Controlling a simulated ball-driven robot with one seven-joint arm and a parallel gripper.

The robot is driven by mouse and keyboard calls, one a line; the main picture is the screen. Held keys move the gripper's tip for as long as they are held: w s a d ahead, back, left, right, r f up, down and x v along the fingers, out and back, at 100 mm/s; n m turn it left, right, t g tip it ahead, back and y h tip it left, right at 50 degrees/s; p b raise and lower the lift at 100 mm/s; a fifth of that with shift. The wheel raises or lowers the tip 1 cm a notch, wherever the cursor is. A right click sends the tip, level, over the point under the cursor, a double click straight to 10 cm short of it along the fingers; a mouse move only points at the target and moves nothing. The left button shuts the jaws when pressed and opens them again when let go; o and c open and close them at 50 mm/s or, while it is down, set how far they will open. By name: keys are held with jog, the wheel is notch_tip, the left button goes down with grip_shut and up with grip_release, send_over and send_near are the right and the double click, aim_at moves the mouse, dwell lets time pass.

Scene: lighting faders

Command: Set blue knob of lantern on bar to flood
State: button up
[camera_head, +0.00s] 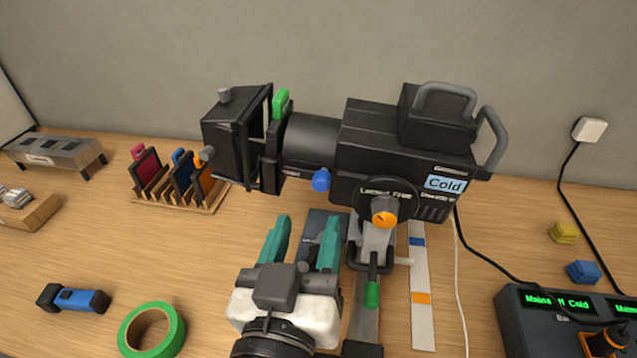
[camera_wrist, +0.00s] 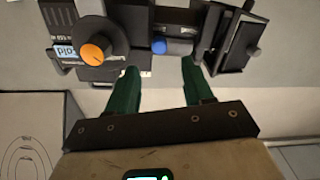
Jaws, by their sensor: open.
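The black lantern (camera_head: 400,145) is mounted on a stand at the middle of the table. Its blue knob (camera_head: 321,180) sticks out low on the barrel's near side. In the wrist view the blue knob (camera_wrist: 158,46) lies between and just beyond my two green fingertips. My gripper (camera_head: 313,222) is open and empty, below and in front of the knob, fingers pointing toward the lantern. The gripper also shows in the wrist view (camera_wrist: 159,70), apart from the knob. The lettering near the blue knob is too small to read.
An orange knob (camera_head: 384,212) and a green-handled clamp lever (camera_head: 372,293) are right of my gripper. Dark shutter doors (camera_head: 232,140) stand at the lantern's left end.

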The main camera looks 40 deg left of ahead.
aim_at(318, 187)
jog(key=p+x, duration=0.1)
jog(key=x, duration=0.6)
jog(key=shift+w+a, duration=0.1)
jog(key=shift+w, duration=0.15)
grip_shut()
jog(key=shift+s, duration=0.1)
